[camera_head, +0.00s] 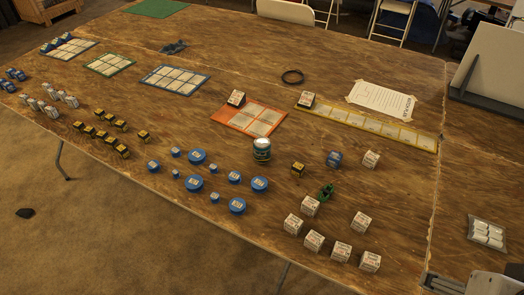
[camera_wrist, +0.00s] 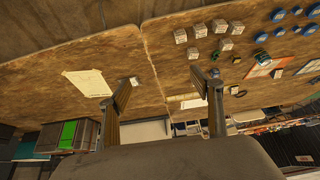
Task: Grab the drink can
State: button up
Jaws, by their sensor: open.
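The drink can (camera_head: 262,149) stands upright on the wooden table (camera_head: 300,50) in the head view, a small teal and white cylinder just in front of the orange card (camera_head: 255,119). In the wrist view, a small dark teal shape beside the orange card looks like the can (camera_wrist: 261,54), too small to be sure. My gripper (camera_wrist: 164,80) is open in the wrist view, with nothing between its two spread fingers. The can lies to the right of the fingers there, well apart from them.
Blue discs (camera_head: 260,184) lie left of and in front of the can. A yellow-black block (camera_head: 298,168), a green figure (camera_head: 326,192) and several white cubes (camera_head: 293,224) stand right of it. A yellow strip (camera_head: 370,126) lies behind right. A white-pill tray (camera_head: 487,233) lies far right.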

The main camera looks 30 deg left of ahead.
jog(key=w+a+r+n+t, duration=0.1)
jog(key=w+a, duration=0.2)
jog(key=w, duration=0.8)
jog(key=w+a+f+n+t+y, duration=0.2)
jog(key=w+a+f, duration=0.1)
jog(key=w+a, duration=0.65)
jog(key=w+a+f+n+t+y, duration=0.1)
jog(key=w+a+f, duration=0.2)
jog(key=w+a, duration=0.7)
jog(key=n+y, duration=0.4)
jog(key=y, duration=0.1)
send_near(265, 154)
jog(key=w+d+r, duration=0.4)
jog(key=w+r, duration=0.1)
jog(key=w, duration=0.3)
jog(key=s+a+f, duration=0.1)
jog(key=a+f, duration=0.1)
jog(key=s+a+f+y, duration=0.1)
jog(key=a+f, duration=0.1)
jog(key=f, duration=0.1)
jog(key=s+a+f+y, duration=0.1)
jog(key=f, duration=0.1)
jog(key=shift+s+a+f+n+t, duration=0.3)
jog(key=shift+a+n+t, duration=0.1)
jog(key=shift+s+a+f, duration=0.3)
jog(key=shift+a+f, duration=0.05)
jog(key=shift+f, duration=0.1)
jog(key=shift+w+a, duration=0.1)
jog(key=shift+x, duration=1.2)
